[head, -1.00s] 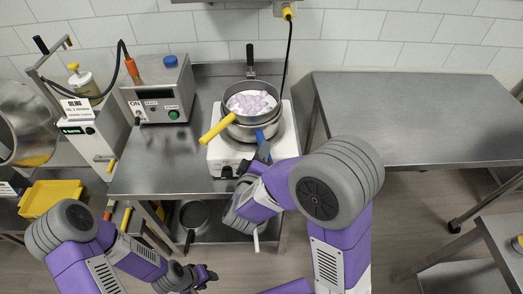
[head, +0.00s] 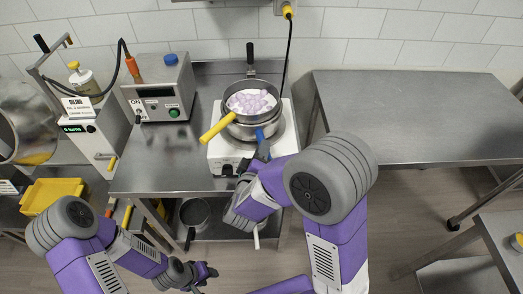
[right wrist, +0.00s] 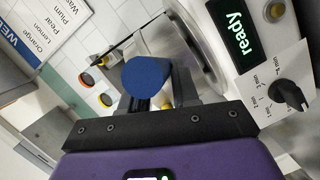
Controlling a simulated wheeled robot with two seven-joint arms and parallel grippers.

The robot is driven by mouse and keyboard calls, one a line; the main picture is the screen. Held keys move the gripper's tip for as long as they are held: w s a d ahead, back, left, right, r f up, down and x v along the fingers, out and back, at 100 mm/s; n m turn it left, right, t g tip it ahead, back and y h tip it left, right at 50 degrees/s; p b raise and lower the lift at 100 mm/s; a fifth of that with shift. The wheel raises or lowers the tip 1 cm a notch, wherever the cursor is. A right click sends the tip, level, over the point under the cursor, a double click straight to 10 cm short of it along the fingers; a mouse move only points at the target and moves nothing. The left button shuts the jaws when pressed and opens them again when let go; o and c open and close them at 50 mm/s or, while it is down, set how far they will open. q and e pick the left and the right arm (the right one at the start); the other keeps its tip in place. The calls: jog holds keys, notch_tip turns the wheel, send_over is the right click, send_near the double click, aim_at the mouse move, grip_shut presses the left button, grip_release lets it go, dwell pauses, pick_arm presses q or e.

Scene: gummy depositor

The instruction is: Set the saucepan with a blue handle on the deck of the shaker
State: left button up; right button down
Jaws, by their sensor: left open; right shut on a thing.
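The saucepan with a blue handle (head: 261,134) is at the white shaker (head: 229,158), over its deck; I cannot tell whether its base touches. A yellow-handled vessel (head: 217,127) with pale purple pieces in it sits above it and hides much of it. My right gripper (head: 262,150) is shut on the blue handle, which shows end-on between the fingers in the right wrist view (right wrist: 147,82). The shaker's display (right wrist: 240,35) reads "ready" beside a black timer knob. My left gripper (head: 204,272) is open and empty, low in front of the table.
A grey control box (head: 160,97) stands left of the shaker on the steel table (head: 150,180). A black handle (head: 250,57) sticks up behind the pots. A yellow tray (head: 52,194) is at the left. The right-hand steel table (head: 410,115) is bare. A dark pan (head: 195,212) lies on the lower shelf.

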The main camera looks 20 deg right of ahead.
jog(key=c, duration=0.8)
grip_release()
jog(key=shift+o, duration=0.2)
jog(key=v, duration=0.7)
jog(key=shift+s+a+p, duration=0.15)
jog(key=shift+s+p, duration=0.15)
jog(key=shift+p, duration=0.15)
